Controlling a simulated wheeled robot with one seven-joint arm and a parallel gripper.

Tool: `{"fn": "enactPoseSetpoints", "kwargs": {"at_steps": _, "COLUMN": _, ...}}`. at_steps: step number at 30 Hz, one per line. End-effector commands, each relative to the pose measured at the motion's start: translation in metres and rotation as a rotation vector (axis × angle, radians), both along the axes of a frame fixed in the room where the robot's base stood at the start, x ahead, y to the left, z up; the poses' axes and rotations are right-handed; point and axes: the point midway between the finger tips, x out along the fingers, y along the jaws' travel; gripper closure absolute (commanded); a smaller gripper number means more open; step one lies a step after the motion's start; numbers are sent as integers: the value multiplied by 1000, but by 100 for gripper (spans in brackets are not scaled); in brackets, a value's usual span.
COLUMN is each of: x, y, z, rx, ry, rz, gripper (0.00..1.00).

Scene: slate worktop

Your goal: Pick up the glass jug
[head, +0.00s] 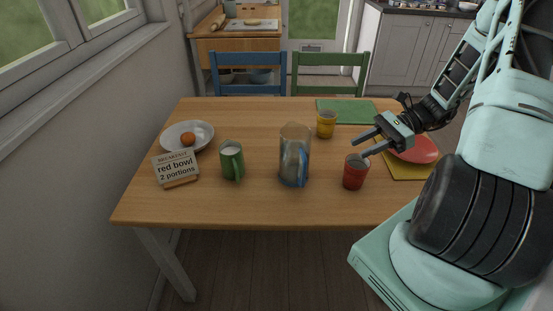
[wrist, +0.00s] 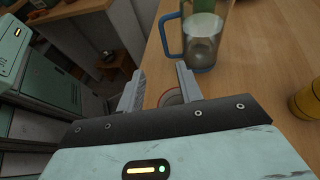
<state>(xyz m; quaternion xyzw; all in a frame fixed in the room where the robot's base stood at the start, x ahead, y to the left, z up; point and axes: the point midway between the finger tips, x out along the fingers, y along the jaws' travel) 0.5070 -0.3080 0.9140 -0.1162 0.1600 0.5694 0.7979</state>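The glass jug (head: 294,150) stands upright at the middle of the wooden table, clear with a blue base and a blue handle. In the wrist view the jug (wrist: 204,40) is ahead of the fingers, with its handle on the left. My gripper (head: 360,145) is open and empty, above the table to the right of the jug and apart from it. In the wrist view my gripper (wrist: 161,75) has its two fingers spread. A red cup (head: 355,173) stands close below the fingers and is partly hidden in the wrist view (wrist: 171,97).
A green mug (head: 232,161) stands left of the jug, a yellow cup (head: 326,124) behind it. A sign (head: 176,169) and a plate (head: 203,133) with an orange item are at the left. A red plate (head: 415,150) on a yellow mat is at the right. The front edge is clear.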

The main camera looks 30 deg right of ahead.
Motion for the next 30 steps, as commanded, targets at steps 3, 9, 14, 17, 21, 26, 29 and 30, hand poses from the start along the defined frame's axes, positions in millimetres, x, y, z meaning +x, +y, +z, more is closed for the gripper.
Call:
{"fn": "enactPoseSetpoints", "kwargs": {"at_steps": 3, "x": 1, "y": 4, "z": -4, "rx": 13, "ry": 3, "rz": -17, "gripper": 64}}
{"fn": "enactPoseSetpoints", "kwargs": {"at_steps": 9, "x": 13, "y": 38, "z": -18, "rx": 13, "ry": 4, "rz": -13, "gripper": 64}}
{"fn": "enactPoseSetpoints", "kwargs": {"at_steps": 14, "x": 23, "y": 68, "z": -30, "rx": 13, "ry": 3, "rz": -12, "gripper": 64}}
{"fn": "enactPoseSetpoints", "kwargs": {"at_steps": 17, "x": 29, "y": 84, "z": -38, "rx": 12, "ry": 3, "rz": -13, "gripper": 64}}
{"fn": "enactPoseSetpoints", "kwargs": {"at_steps": 21, "x": 35, "y": 98, "z": -45, "rx": 10, "ry": 3, "rz": -13, "gripper": 64}}
{"fn": "enactPoseSetpoints", "kwargs": {"at_steps": 26, "x": 39, "y": 106, "z": -47, "rx": 8, "ry": 1, "rz": -12, "gripper": 64}}
{"fn": "enactPoseSetpoints", "kwargs": {"at_steps": 29, "x": 44, "y": 116, "z": -51, "rx": 10, "ry": 3, "rz": -11, "gripper": 64}}
{"fn": "enactPoseSetpoints", "kwargs": {"at_steps": 30, "x": 48, "y": 122, "z": -52, "rx": 11, "ry": 3, "rz": -11, "gripper": 64}}
